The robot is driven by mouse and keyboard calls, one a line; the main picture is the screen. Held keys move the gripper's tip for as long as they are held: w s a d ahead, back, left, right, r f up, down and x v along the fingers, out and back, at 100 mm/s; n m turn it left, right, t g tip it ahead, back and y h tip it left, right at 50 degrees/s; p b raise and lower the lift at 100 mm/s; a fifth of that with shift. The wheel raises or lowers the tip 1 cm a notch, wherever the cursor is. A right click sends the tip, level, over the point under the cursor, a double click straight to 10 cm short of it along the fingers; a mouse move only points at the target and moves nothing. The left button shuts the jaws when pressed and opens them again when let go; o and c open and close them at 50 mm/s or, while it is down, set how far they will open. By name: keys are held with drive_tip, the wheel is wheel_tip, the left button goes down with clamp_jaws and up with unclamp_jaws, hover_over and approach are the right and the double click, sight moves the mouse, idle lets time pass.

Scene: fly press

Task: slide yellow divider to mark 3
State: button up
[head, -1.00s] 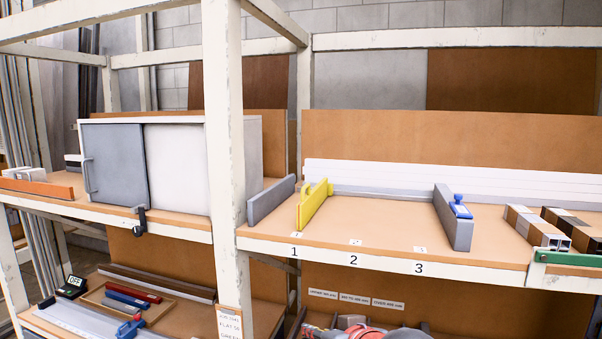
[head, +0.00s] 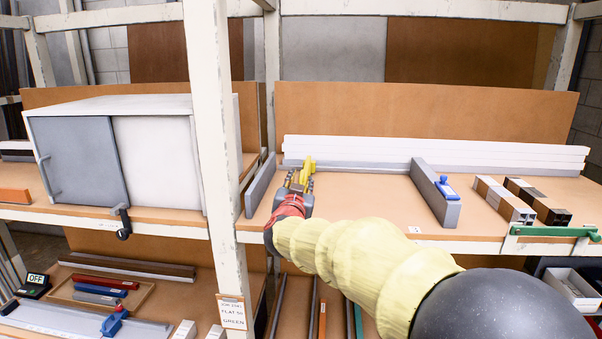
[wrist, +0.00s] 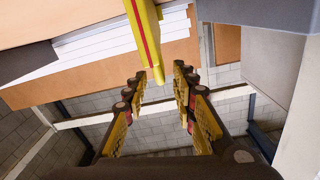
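The yellow divider (head: 308,163) stands on the upper shelf near its left end, mostly hidden behind my gripper in the head view. In the wrist view the divider (wrist: 146,38), yellow with a red stripe, points toward me, its near end around the fingertips. My gripper (head: 298,182) is at the divider's front end. In the wrist view my gripper (wrist: 160,78) is open, one finger on each side of the divider's end, with gaps visible. A small white tag (head: 415,230) shows at the shelf front; the numerals are hidden by my arm.
A grey divider with a blue knob (head: 436,193) stands right of the yellow one. A grey plate (head: 259,187) stands to its left, near the white post (head: 212,130). Shelf surface between the yellow and grey dividers is clear. Dark-and-white blocks (head: 505,200) lie farther right.

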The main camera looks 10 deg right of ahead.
drive_tip(key=shift+p+x, duration=0.4)
drive_tip(key=shift+x, duration=1.8)
drive_tip(key=shift+a, duration=0.1)
drive_tip(key=c, duration=0.4)
clamp_jaws()
